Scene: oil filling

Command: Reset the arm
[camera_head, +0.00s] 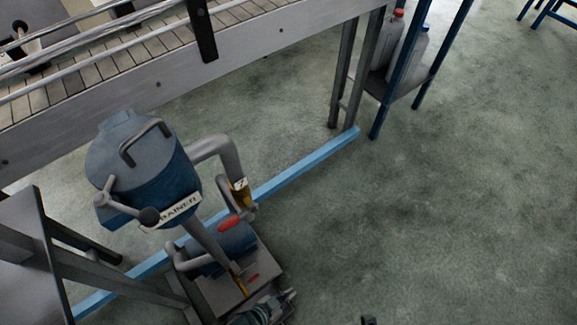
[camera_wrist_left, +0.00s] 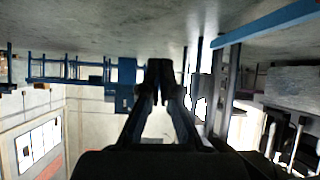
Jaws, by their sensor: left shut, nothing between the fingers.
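My left gripper (camera_wrist_left: 160,66) shows in the left wrist view, its two dark fingers reaching away from the camera with their tips together and nothing between them. In the head view only a small dark tip (camera_head: 368,320) shows at the bottom edge, right of centre; it looks like the end of this gripper. Open floor surrounds it there, and it touches nothing that I can see. The rest of the left arm is out of that view. My right gripper is in neither view.
A blue strainer tank (camera_head: 150,175) with pipes and a red-handled valve (camera_head: 229,222) stands left. A blue floor bar (camera_head: 305,165) runs behind it, below a conveyor (camera_head: 190,68). Jugs stand on a rack (camera_head: 405,92). The floor (camera_head: 450,200) at right is clear.

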